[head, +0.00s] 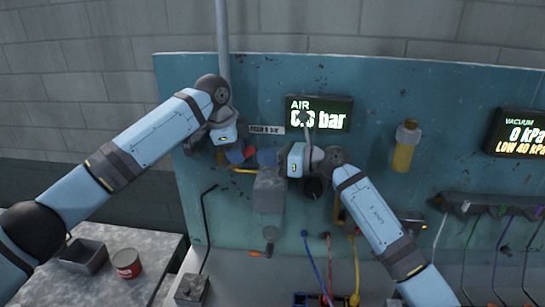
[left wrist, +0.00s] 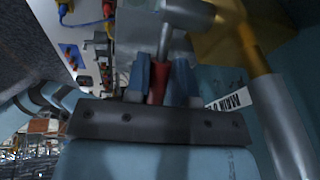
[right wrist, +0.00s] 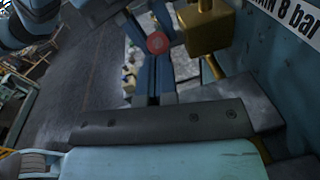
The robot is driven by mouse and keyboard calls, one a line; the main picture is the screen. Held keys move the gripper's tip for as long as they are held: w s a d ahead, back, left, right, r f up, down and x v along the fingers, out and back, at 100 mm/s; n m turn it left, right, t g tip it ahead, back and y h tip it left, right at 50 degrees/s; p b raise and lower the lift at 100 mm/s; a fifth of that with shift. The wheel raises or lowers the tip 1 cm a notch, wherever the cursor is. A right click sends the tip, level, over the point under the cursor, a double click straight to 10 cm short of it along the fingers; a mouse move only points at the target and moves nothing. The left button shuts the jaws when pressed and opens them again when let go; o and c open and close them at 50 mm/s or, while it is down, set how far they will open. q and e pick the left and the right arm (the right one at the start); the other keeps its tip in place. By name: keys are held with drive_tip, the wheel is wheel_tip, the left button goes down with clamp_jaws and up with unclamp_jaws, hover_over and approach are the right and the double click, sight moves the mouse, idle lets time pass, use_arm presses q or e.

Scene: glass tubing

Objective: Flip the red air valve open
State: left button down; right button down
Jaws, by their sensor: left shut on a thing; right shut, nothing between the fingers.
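The red air valve handle (left wrist: 157,88) shows between the blue fingers of my left gripper (left wrist: 160,78) in the left wrist view. My left gripper is shut on it, next to a grey metal cylinder. In the head view my left gripper (head: 236,154) is at the panel's left, with a bit of red at its tips. My right gripper (right wrist: 154,62) is shut and empty; a round red piece (right wrist: 157,43) shows at its fingers. In the head view my right gripper (head: 268,158) points left, close to the left one. The valve body is largely hidden.
The teal panel (head: 380,75) carries an AIR display (head: 335,113), partly covered, seemingly reading 0.0 bar. A yellow-bodied unit (head: 403,155) and a vacuum display (head: 522,135) are right. A brass block (right wrist: 207,28) sits beside my right fingers. Hoses hang below; a red can (head: 126,263) stands lower left.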

use_arm(q)
drive_tip(key=shift+d+r, duration=0.1)
drive_tip(key=shift+d, duration=0.05)
use_arm(e)
drive_tip(key=shift+w+a+r, duration=0.1)
drive_tip(key=shift+a+r, duration=0.15)
drive_tip(key=shift+r, duration=0.35)
use_arm(q)
drive_tip(key=shift+s, duration=0.15)
use_arm(e)
drive_tip(key=shift+a+r, duration=0.15)
drive_tip(key=shift+r, duration=0.05)
use_arm(q)
drive_tip(key=c, duration=1)
unclamp_jaws()
drive_tip(key=shift+o, duration=0.2)
use_arm(e)
drive_tip(key=shift+w+f, duration=0.1)
drive_tip(key=shift+f, duration=0.05)
